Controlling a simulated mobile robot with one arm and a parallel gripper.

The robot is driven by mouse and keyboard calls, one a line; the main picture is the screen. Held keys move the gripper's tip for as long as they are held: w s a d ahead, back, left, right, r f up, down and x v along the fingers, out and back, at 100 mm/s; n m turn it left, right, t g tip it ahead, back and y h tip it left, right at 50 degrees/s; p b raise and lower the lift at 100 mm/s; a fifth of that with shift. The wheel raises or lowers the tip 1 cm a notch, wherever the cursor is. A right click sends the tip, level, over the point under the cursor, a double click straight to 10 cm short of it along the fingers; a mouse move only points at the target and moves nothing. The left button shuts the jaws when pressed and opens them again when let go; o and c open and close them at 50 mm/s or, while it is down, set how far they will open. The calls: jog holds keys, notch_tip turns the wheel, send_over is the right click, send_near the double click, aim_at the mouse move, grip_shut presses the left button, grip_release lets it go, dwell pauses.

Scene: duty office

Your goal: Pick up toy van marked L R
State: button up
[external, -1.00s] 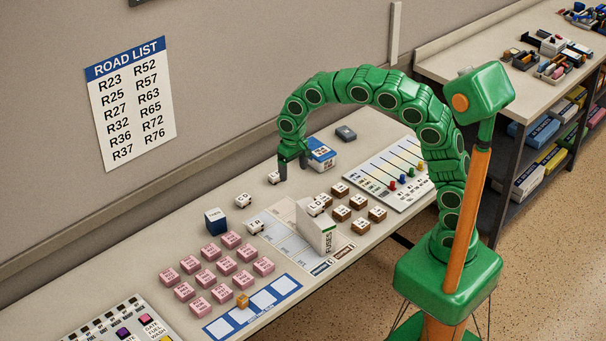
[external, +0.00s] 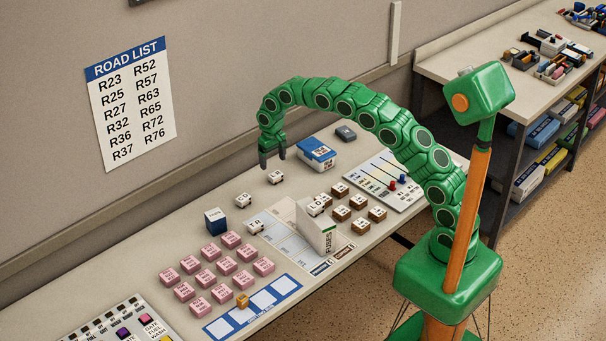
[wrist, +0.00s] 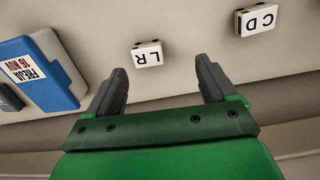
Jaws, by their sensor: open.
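The toy van marked L R (wrist: 147,58) is small and white-topped. It stands on the table just beyond my fingertips in the wrist view, left of the middle of the gap. In the external view this van (external: 276,177) stands near the back of the table, its marking too small to read. My gripper (external: 272,160) is above it and toward the wall, pointing down. My gripper (wrist: 160,72) is open and empty, with both dark fingers apart and clear of the van.
A blue-and-white box (external: 317,153) is right of my gripper in the external view. More vans, a white FUSES holder (external: 318,228) and pink blocks (external: 231,240) occupy the table's middle and front.

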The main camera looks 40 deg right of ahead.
aim_at(276, 174)
jog(key=w+d+f, duration=0.2)
jog(key=shift+w+d+f, duration=0.1)
jog(key=shift+w+f, duration=0.1)
jog(key=shift+f, duration=0.15)
jog(key=shift+s+d+f, duration=0.1)
jog(key=shift+s+f, duration=0.1)
jog(key=shift+f, duration=1.7)
jog(key=shift+s+d+f, duration=0.1)
jog(key=shift+s+f, duration=0.05)
jog(key=shift+f, duration=1.7)
jog(key=shift+c, duration=0.3)
jog(key=c, duration=1)
